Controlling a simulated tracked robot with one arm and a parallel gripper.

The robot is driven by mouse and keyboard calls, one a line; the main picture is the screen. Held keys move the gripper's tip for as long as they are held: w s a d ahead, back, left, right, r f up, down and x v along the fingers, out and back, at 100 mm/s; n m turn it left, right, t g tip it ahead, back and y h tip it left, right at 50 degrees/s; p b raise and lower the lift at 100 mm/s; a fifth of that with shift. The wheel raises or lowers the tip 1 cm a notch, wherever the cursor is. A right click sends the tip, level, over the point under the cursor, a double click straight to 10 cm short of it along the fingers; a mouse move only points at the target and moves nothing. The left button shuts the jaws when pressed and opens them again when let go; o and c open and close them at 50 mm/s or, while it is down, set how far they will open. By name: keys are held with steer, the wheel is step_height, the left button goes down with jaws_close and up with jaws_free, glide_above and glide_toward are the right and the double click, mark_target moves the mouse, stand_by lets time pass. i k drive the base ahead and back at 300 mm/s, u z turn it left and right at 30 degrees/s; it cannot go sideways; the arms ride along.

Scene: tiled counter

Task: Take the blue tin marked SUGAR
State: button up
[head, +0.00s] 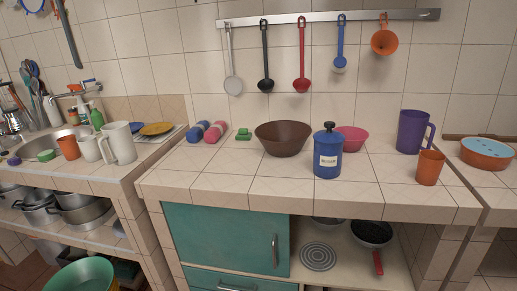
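A blue tin (328,170) with a white label and a dark knobbed lid stands upright on the tiled counter, right of the middle. The label's lettering is small but appears to read SUGAR. The tin's front is unobstructed. My gripper is not in view.
A brown bowl (283,139) stands left of the tin and a pink bowl (352,138) behind it. A purple pitcher (410,131) and an orange cup (429,168) stand to the right. Utensils hang from a wall rail (330,18). The counter's front edge (300,203) is clear.

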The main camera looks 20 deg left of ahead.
mark_target(327, 158)
steer(key=u, duration=0.15)
steer(key=i, duration=1.2)
steer(key=z, duration=0.65)
steer(key=i, duration=0.35)
steer(key=z, duration=0.3)
steer(key=k, duration=0.85)
steer(key=z, duration=0.15)
steer(key=i, duration=0.9)
steer(key=u, duration=0.05)
